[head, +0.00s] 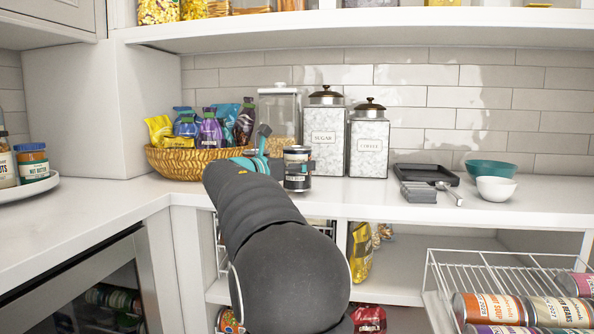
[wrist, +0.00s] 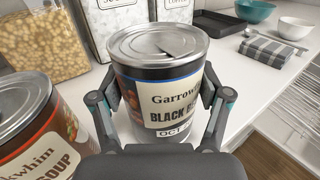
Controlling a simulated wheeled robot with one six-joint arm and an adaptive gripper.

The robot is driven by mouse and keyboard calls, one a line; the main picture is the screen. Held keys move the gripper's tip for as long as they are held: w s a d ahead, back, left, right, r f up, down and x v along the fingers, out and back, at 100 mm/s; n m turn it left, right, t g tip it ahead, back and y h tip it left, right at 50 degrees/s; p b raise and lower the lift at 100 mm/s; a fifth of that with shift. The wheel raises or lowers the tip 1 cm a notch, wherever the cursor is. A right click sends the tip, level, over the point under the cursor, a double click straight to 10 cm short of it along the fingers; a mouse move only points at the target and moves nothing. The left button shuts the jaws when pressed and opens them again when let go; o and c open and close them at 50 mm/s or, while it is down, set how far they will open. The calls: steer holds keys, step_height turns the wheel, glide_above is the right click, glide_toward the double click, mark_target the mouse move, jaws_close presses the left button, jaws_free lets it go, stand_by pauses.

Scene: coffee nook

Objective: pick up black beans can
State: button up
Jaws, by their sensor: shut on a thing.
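The black beans can (wrist: 168,85) stands upright between the fingers of my gripper (wrist: 160,92) in the wrist view. It has a dark label with a cream panel and a silver lid. One finger is on each side of the can, shut on it. In the head view the dark can (head: 297,168) shows at the end of my arm, in front of the canisters, beside my gripper (head: 272,150), which is partly hidden by the arm. I cannot tell whether the can is touching the counter.
A soup can (wrist: 38,130) stands close on the left in the wrist view. Behind are a sugar canister (head: 325,135), a coffee canister (head: 369,142) and a clear cereal container (head: 279,115). A wicker basket (head: 185,165) is left. A tray (head: 425,172) and bowls (head: 495,188) are right.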

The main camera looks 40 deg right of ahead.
mark_target(298, 151)
step_height(298, 151, up, 3)
steer(key=shift+s+r, duration=0.1)
steer(key=shift+r, duration=0.05)
steer(key=s+d+r, duration=0.2)
steer(key=s+r, duration=0.4)
steer(key=s, duration=0.5)
steer(key=shift+s+r, duration=0.2)
